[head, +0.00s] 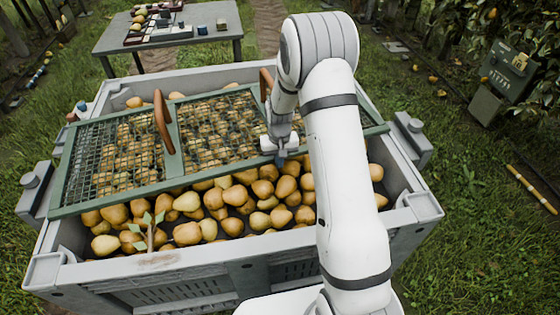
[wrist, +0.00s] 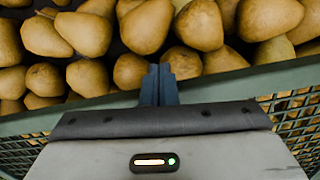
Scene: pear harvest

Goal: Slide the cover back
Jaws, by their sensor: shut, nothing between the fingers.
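The cover (head: 172,150) is a green frame with wire mesh and two brown handles, a left one (head: 162,122) and a right one (head: 265,84). It lies tilted in the picture across the back part of a grey crate (head: 160,270) full of pears (head: 240,192). A front strip of pears is uncovered. My gripper (head: 281,160) is shut and empty at the cover's near edge, right of the middle. In the wrist view its fingertips (wrist: 159,72) overlap the green frame (wrist: 225,84), with bare pears beyond. I cannot tell whether they touch the frame. My arm hides the cover's right part.
A leafy twig (head: 150,228) stands among the pears at front left. A grey table (head: 215,20) with trays and small items stands behind the crate. A green box (head: 508,70) is at the right by the trees.

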